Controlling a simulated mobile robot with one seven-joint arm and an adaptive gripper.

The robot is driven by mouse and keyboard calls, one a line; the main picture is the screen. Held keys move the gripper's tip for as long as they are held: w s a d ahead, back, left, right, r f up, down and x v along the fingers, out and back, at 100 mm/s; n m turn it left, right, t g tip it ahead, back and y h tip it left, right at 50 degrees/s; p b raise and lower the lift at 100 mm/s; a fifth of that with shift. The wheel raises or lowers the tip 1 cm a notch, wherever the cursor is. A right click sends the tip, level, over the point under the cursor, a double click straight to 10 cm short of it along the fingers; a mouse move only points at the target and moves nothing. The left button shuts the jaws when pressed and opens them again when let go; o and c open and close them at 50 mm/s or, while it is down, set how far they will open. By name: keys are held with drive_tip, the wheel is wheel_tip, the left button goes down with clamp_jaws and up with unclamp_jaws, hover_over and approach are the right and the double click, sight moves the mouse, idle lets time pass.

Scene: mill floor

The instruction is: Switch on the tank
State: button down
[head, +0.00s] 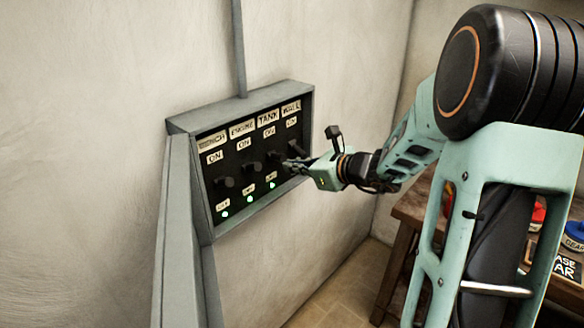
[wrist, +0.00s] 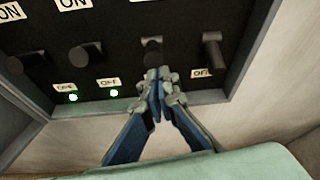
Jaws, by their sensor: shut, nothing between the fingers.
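A grey wall panel (head: 205,190) carries a row of dark switches with ON labels above and OFF labels below. The label TANK (head: 268,117) heads the third column. The tank switch (head: 275,157) is dark and partly hidden by my fingers; it also shows in the wrist view (wrist: 152,48). A green light (head: 272,185) glows below its OFF label. My gripper (head: 287,164) is shut and empty, its fingertips (wrist: 156,76) just below the tank switch. I cannot tell whether they touch it.
The first switch (head: 224,182) and second switch (head: 252,168) stand to the left, with green lights below them. The fourth switch (wrist: 212,50) is close on the right. A wooden table (head: 408,210) with several items stands at the right. Bare wall lies below the panel.

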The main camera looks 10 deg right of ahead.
drive_tip(key=shift+r, duration=0.35)
drive_tip(key=shift+r+p, duration=0.5)
drive_tip(key=shift+r, duration=0.25)
drive_tip(key=shift+w, duration=0.1)
